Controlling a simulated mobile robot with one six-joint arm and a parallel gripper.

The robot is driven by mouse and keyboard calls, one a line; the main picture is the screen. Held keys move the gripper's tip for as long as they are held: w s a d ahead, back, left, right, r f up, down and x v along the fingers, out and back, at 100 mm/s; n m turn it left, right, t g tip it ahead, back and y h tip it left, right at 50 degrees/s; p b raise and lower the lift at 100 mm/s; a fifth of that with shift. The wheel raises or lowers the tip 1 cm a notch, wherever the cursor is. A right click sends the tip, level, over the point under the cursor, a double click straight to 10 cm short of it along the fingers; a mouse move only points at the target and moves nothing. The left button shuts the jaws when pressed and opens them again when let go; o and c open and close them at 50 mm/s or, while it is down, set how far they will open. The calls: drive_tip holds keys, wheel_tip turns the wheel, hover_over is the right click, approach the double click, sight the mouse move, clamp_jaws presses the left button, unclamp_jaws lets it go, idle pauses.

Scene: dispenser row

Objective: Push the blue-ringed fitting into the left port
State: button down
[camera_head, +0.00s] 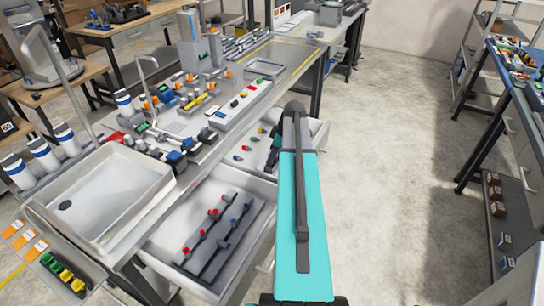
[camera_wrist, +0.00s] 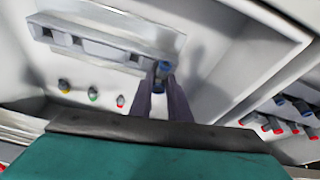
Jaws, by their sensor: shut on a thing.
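My gripper (camera_wrist: 162,88) is shut on the blue-ringed fitting (camera_wrist: 164,68) in the wrist view. Its dark fingers stand on both sides of the fitting. The fitting is at the right end of a pale port block (camera_wrist: 105,36). Dark square ports show in the block: one at the far left (camera_wrist: 46,33), one beside it (camera_wrist: 77,41) and one close to the fitting's left (camera_wrist: 135,58). I cannot tell whether the fitting touches the block or is in a port.
Drawer walls close in around. A lower open drawer (camera_head: 165,245) holds bars with red and blue parts. The floor at right is clear.

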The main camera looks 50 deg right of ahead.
drive_tip(key=shift+f+b, duration=0.4)
drive_tip(key=shift+f, duration=0.2)
drive_tip(key=c, duration=1.6)
unclamp_jaws()
drive_tip(key=shift+r, duration=0.1)
drive_tip(key=shift+b+v, duration=1.35)
drive_tip(key=shift+v, duration=5.5)
drive_tip(key=shift+s, duration=0.1)
